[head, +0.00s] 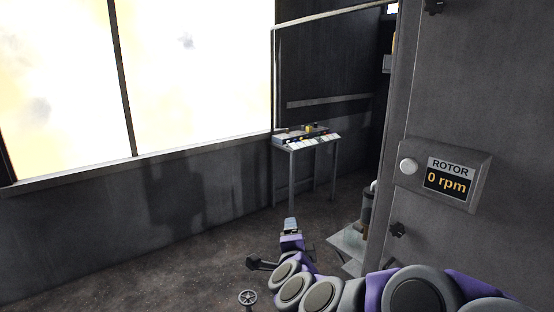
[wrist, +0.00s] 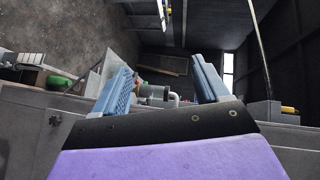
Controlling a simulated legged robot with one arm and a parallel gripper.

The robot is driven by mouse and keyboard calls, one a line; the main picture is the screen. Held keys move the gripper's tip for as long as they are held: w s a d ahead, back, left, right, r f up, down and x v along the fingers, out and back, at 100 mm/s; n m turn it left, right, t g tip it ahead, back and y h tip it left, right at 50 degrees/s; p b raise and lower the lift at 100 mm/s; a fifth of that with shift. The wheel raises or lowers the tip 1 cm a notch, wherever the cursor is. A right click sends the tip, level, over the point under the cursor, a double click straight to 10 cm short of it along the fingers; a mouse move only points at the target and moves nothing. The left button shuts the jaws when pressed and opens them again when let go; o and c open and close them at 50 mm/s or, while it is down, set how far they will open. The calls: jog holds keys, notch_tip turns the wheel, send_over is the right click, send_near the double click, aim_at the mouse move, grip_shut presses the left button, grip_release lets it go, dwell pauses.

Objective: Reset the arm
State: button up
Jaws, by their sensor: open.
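My purple and grey arm reaches out from the lower right of the head view. My gripper (head: 290,224) is at its far end, above the floor and left of the grey machine. In the wrist view my gripper (wrist: 162,84) shows two blue ridged fingers spread wide apart, with nothing between them. Behind the gap lie a grey pipe and fittings (wrist: 155,92), apart from the fingers.
A grey cabinet wall with a rotor display (head: 447,180) reading 0 rpm stands close on the right. A control desk (head: 306,139) stands at the back. A handwheel (head: 247,297) is near the bottom. Open floor (head: 140,270) lies to the left, below bright windows.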

jog(key=s+a+f+n+g+y+b, duration=0.1)
jog(key=s+a+f+n+g+y, duration=0.25)
jog(key=s+n, duration=0.3)
jog(key=s+a+f+n+g+y+b, duration=0.1)
jog(key=s+a+f+n+g+y, duration=0.15)
jog(key=s+n+g, duration=0.4)
jog(key=s+d+f+n+g+h, duration=0.1)
jog(key=s+d, duration=0.4)
jog(key=s, duration=0.5)
jog(key=s+d+f+n+g+h, duration=0.1)
jog(key=s+d+f+g, duration=0.3)
jog(key=s, duration=0.6)
jog(key=s+d+f+n+g+h+b, duration=0.1)
jog(key=s+d+f+g+h, duration=0.1)
jog(key=s+d, duration=0.5)
jog(key=s+f+h, duration=0.1)
jog(key=s, duration=0.2)
jog(key=shift+f, duration=0.15)
jog(key=shift+w+a, duration=0.1)
jog(key=shift+c, duration=0.5)
